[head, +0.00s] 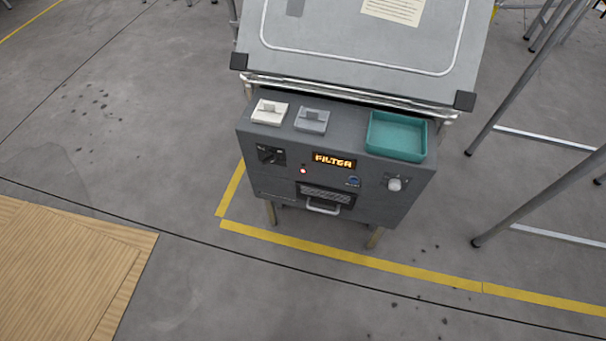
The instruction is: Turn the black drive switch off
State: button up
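The black drive switch (268,155) appears to be the small black control on a dark plate at the upper left of the grey machine's front panel (285,190). It is too small to tell which way its lever points. An amber display (334,160) reading "FILTER" is lit to its right. My gripper is not in the head view.
A white knob (394,184) and a blue button (353,181) are on the panel's right half. A vent with a handle (322,208) is low in the middle. A teal tray (397,156) and two small blocks sit on top.

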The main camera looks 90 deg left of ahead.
aim_at(271, 157)
jog(key=u, duration=4.3)
jog(key=k, duration=0.45)
jog(key=z, duration=1.65)
jog(key=i, duration=0.45)
jog(key=u, duration=0.05)
